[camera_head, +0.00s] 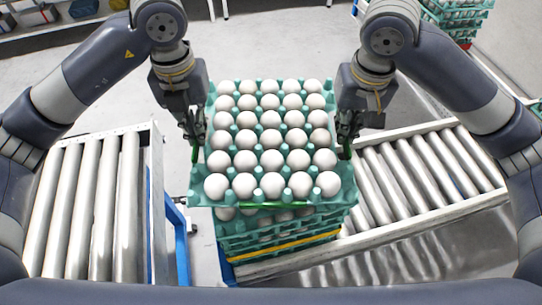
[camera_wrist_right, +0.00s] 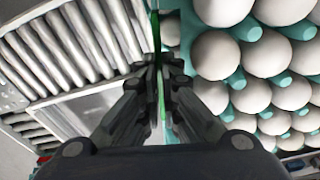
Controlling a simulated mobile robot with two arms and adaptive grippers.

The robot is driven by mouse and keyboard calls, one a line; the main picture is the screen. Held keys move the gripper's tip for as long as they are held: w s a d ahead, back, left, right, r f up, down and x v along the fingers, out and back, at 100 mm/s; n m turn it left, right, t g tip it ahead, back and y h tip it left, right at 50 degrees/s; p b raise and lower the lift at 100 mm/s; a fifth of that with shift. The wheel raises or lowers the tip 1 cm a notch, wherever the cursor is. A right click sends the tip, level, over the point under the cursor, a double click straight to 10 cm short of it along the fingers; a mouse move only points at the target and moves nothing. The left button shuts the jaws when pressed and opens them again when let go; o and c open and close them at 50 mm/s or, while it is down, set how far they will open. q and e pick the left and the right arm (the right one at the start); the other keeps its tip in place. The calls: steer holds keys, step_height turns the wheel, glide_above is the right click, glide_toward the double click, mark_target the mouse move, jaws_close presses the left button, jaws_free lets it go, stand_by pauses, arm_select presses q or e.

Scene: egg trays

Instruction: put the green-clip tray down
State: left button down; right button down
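The top tray (camera_head: 203,190) is teal, full of white eggs, and looks level. It is over a stack of similar teal trays (camera_head: 232,246) and sits a little left of it. I cannot tell if it touches the stack. My left gripper (camera_head: 194,140) is at its left edge, with a green clip (camera_head: 195,154) at the fingertips. My right gripper (camera_head: 346,143) is at its right edge. In the right wrist view, my right gripper's fingers (camera_wrist_right: 159,82) are closed around a thin green clip (camera_wrist_right: 156,28) beside the eggs. The left fingers' contact is partly hidden.
A roller conveyor (camera_head: 90,205) stands at the left and another (camera_head: 420,180) at the right, close to the stack. A yellow band (camera_head: 285,248) crosses the stack. More egg trays (camera_head: 455,18) stand at the back right.

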arm_select(q)
steer(key=shift+r, duration=0.15)
arm_select(e)
steer(key=shift+r, duration=0.2)
